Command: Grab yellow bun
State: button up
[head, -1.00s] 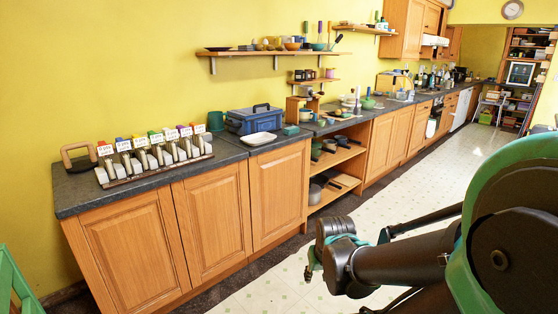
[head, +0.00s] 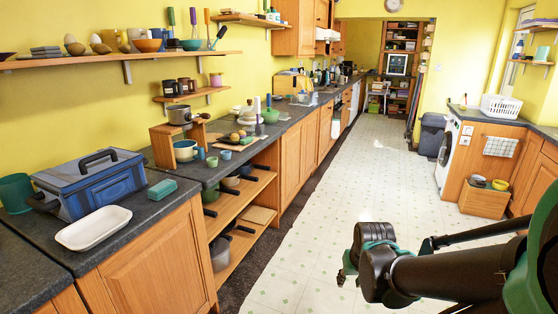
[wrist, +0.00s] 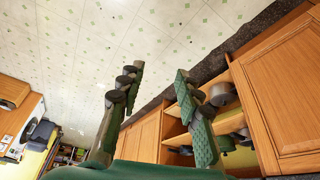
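I cannot pick out a yellow bun for certain. Egg-shaped tan and yellow things (head: 122,38) stand on the upper wall shelf. My gripper (wrist: 160,72) shows in the wrist view with its two green fingers apart and nothing between them. It is over the floor, away from the counter.
A blue toolbox (head: 95,182), a white tray (head: 94,228) and a green sponge (head: 162,188) are on the near counter. Open shelves (head: 240,215) hold pans below. The tiled floor (head: 345,170) is clear. A washing machine (head: 447,155) stands at right.

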aim_at(235, 137)
jog(key=i+u, duration=0.15)
jog(key=i, duration=0.35)
jog(key=i+l+u, duration=0.15)
jog(key=i, duration=0.4)
